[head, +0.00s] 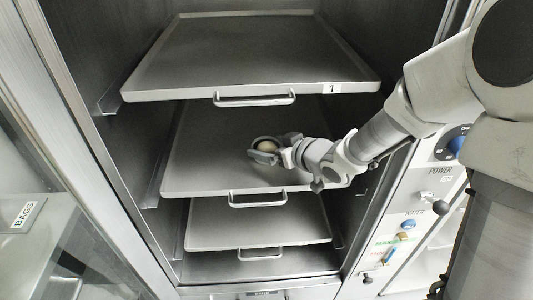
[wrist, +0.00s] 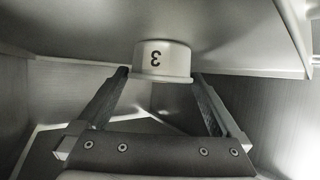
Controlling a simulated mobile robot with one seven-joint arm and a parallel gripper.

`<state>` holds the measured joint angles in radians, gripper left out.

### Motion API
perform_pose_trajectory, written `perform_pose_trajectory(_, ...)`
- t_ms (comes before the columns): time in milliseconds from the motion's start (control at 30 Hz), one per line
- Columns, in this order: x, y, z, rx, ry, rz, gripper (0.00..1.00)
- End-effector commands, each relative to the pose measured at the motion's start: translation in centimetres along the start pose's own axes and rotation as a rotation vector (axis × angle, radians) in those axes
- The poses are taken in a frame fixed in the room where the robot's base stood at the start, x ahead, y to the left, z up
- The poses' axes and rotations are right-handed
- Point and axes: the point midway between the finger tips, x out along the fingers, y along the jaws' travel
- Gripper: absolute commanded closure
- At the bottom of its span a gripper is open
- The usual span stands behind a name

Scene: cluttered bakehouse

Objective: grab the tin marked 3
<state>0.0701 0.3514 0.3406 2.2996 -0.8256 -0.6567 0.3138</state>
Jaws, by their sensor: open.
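The tin marked 3 (wrist: 163,58) is a small pale round tin. In the wrist view its digit is upside down, and it stands on the tray surface at the top of the picture. In the head view the tin (head: 267,146) shows a beige top, on the middle tray (head: 205,150) of the rack. My gripper (head: 262,151) reaches in from the right, low over that tray. In the wrist view my gripper (wrist: 160,77) is open, with one finger on each side of the tin at its tips. I cannot tell whether either finger touches it.
An upper tray (head: 250,50) with a 1 label overhangs the middle one, and a lower tray (head: 260,222) sits beneath. Metal cabinet walls close in both sides. A control panel (head: 407,215) with POWER and WATER labels is at right. A BAGS label (head: 25,214) is at left.

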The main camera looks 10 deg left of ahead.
Motion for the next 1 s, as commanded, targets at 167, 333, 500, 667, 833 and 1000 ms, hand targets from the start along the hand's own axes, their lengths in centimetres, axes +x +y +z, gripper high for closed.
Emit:
perform_pose_trajectory(167, -0.1, 0.0, 0.0, 0.0, 0.0, 0.0, 0.05)
perform_pose_trajectory(333, -0.1, 0.0, 0.0, 0.0, 0.0, 0.0, 0.36)
perform_pose_trajectory(500, -0.1, 0.0, 0.0, 0.0, 0.0, 0.0, 0.67)
perform_pose_trajectory(667, -0.1, 0.0, 0.0, 0.0, 0.0, 0.0, 0.7)
perform_pose_trajectory(833, -0.1, 0.0, -0.3, 0.0, 0.0, 0.0, 0.7)
perform_pose_trajectory(1000, 0.0, -0.2, -1.3, 0.0, 0.001, 0.0, 0.7)
